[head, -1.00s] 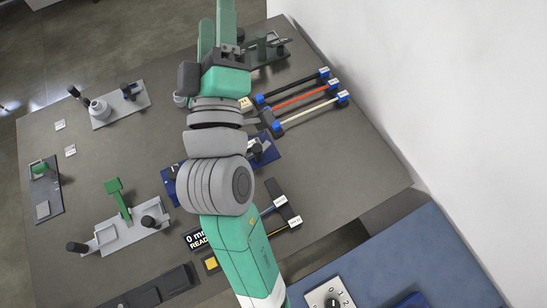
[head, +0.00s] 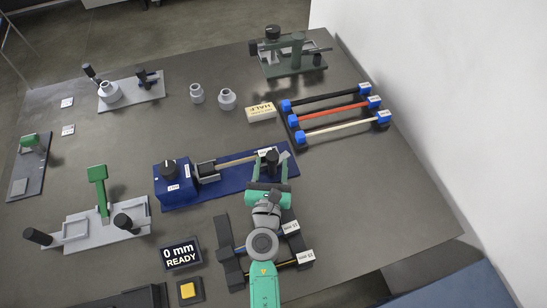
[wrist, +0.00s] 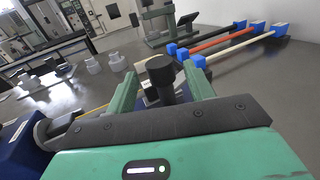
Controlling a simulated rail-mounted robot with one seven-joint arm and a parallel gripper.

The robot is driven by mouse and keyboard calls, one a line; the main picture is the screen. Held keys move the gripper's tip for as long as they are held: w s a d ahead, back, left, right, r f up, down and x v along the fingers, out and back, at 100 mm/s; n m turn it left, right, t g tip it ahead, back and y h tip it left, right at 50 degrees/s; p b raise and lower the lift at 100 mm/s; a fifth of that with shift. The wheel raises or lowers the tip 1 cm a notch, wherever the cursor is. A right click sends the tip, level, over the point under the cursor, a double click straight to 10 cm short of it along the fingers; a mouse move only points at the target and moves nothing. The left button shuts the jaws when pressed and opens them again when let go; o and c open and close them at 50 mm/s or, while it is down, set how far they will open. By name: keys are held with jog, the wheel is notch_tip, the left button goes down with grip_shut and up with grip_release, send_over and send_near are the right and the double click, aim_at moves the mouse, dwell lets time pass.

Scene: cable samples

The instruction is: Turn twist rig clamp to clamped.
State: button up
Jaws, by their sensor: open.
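A long blue rig (head: 228,181) lies mid-table, with a dial block (head: 174,182) at its left end and a black upright knob (head: 271,157) near its right end. A pale rod runs along it between the two. My gripper (head: 270,165) is open at the right end of this rig. In the wrist view my gripper (wrist: 162,85) has one green finger on each side of the black knob (wrist: 161,76). I cannot tell whether either finger touches the knob. No label readable here names the twist rig, and the knob's setting is not legible.
A rack with black, red and white cables (head: 334,117) stands to the right, near the wall. A dark green rig (head: 293,62) stands at the back. A grey rig with a green lever (head: 105,225) and a display reading 0 mm READY (head: 180,254) are front left.

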jog(key=w, duration=0.3)
jog(key=shift+w+d+b, duration=0.2)
jog(key=shift+b, duration=0.1)
jog(key=c, duration=1)
jog(key=shift+o, duration=0.2)
